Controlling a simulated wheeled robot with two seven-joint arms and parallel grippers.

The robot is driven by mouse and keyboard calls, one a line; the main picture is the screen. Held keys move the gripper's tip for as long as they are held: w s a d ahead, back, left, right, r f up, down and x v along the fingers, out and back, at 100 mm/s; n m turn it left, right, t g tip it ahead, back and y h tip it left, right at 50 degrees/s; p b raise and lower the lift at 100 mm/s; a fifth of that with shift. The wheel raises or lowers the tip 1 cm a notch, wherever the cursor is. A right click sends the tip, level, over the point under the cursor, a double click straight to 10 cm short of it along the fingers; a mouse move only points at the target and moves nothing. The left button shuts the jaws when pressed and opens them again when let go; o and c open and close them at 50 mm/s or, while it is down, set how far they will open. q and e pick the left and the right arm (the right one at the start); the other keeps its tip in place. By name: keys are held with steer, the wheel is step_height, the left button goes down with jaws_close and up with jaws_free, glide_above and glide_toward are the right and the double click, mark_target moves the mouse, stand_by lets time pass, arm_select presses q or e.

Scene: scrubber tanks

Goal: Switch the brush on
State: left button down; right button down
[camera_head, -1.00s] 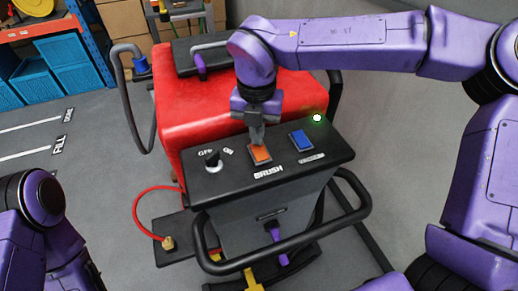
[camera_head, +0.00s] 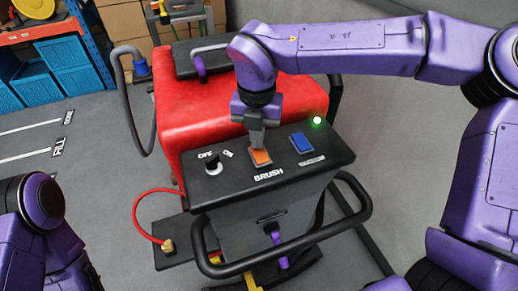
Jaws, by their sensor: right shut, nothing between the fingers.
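The orange brush switch (camera_head: 261,158) sits on the black control panel (camera_head: 236,185), with the word BRUSH printed below it. My right gripper (camera_head: 258,145) points down from above, shut and empty, with its fingertips at the upper edge of the orange switch. Whether the tips touch the switch is too small to tell. A black knob (camera_head: 213,165) marked OFF and ON stands to the left. A blue switch (camera_head: 302,143) is to the right. A green light (camera_head: 317,121) is lit at the panel's back right. My left gripper is not in view; only my left arm shows at lower left.
The red scrubber tank (camera_head: 190,115) stands behind the panel. A black handlebar (camera_head: 340,225) loops around its front. A red hose (camera_head: 137,215) curves at the left. Blue crates (camera_head: 70,65) on a shelf and cardboard boxes are at the back. Grey floor is clear at left.

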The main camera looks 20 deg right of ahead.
step_height(320, 180, up, 6)
steer(key=p, duration=0.4)
steer(key=shift+r, duration=0.25)
steer(key=shift+f, duration=0.1)
